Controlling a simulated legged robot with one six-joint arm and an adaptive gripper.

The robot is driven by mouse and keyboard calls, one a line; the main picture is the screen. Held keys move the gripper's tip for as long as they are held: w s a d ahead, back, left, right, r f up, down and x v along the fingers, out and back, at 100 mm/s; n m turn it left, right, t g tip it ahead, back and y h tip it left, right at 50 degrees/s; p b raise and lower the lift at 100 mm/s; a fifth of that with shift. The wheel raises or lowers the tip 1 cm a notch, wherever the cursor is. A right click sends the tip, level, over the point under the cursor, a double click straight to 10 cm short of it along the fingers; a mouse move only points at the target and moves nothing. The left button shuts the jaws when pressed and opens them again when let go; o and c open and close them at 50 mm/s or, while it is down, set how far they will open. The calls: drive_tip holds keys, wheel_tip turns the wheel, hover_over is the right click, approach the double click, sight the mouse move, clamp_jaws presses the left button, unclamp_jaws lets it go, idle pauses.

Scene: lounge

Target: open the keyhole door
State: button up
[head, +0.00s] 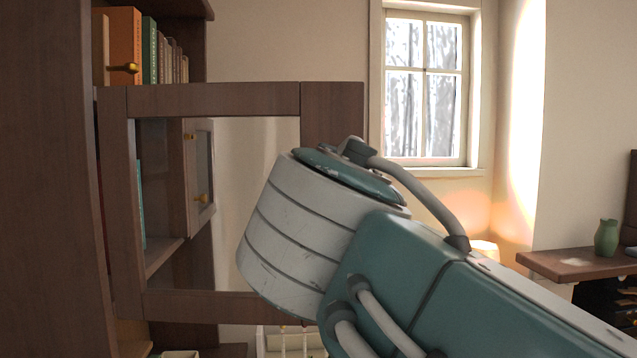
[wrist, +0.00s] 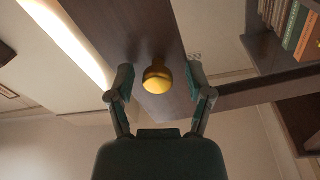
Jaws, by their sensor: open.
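The brown wood-framed door with a see-through pane (head: 213,100) stands out from the bookcase at the left in the head view and appears ajar. My arm covers its lower right part. In the wrist view a round gold knob (wrist: 157,77) sits on the door's wooden stile (wrist: 135,30). My gripper (wrist: 160,88) is open, with one finger on each side of the knob. I cannot tell whether either finger touches it. In the head view my gripper and this knob are hidden behind my arm. No keyhole can be made out.
The bookcase (head: 45,150) fills the left side. Another small door (head: 200,165) shows through the pane. A wooden desk (head: 570,264) with a green vase (head: 606,238) stands at right.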

drive_tip(key=s, duration=0.7)
drive_tip(key=shift+s, duration=0.15)
drive_tip(key=shift+s+a+f, duration=0.1)
drive_tip(key=shift+a, duration=0.05)
